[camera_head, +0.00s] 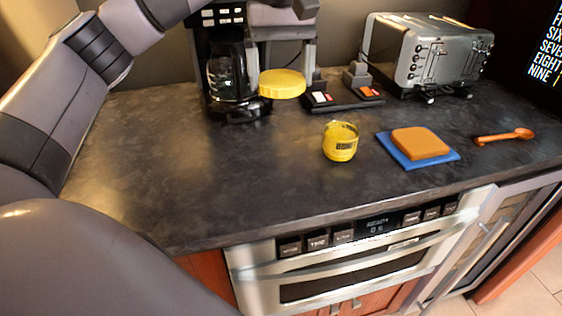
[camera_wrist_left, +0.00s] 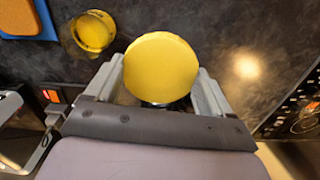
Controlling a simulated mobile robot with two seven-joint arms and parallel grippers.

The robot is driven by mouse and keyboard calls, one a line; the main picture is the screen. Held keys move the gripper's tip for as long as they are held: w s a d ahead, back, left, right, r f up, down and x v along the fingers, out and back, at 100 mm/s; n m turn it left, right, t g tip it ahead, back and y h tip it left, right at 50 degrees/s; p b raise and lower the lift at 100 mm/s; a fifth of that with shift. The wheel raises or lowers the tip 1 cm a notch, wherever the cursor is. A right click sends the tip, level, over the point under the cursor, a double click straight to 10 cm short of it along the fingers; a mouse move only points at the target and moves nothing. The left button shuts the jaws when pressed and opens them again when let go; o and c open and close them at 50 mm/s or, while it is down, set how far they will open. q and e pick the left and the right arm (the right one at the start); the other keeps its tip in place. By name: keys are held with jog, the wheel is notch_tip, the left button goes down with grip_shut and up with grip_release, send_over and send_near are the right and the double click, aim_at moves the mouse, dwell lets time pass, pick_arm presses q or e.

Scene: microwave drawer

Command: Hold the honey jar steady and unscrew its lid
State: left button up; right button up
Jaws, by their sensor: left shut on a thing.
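The honey jar (camera_head: 340,143) is a small yellow pot with a dark label, standing upright on the dark counter with no lid on it. It also shows in the left wrist view (camera_wrist_left: 93,32), seen from above. The lid (camera_head: 283,85) is a round yellow disc, in the air behind and left of the jar, apart from it. My left gripper (camera_head: 282,72) is shut on the lid, which also fills the space between its fingers in the left wrist view (camera_wrist_left: 161,68). No gripper touches the jar. My right gripper is not in view.
A coffee maker (camera_head: 228,75) stands behind the lid, to its left. A silver toaster (camera_head: 425,55) stands at the back right. An orange slab (camera_head: 420,142) lies on a blue mat (camera_head: 450,158), with an orange spoon (camera_head: 503,137) further right. The counter's left part is clear.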

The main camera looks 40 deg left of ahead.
aim_at(280, 164)
pick_arm(q)
notch_tip(280, 164, down, 17)
jog(key=shift+r, duration=0.1)
dwell(0.4)
jog(key=o, duration=1)
notch_tip(280, 164, up, 12)
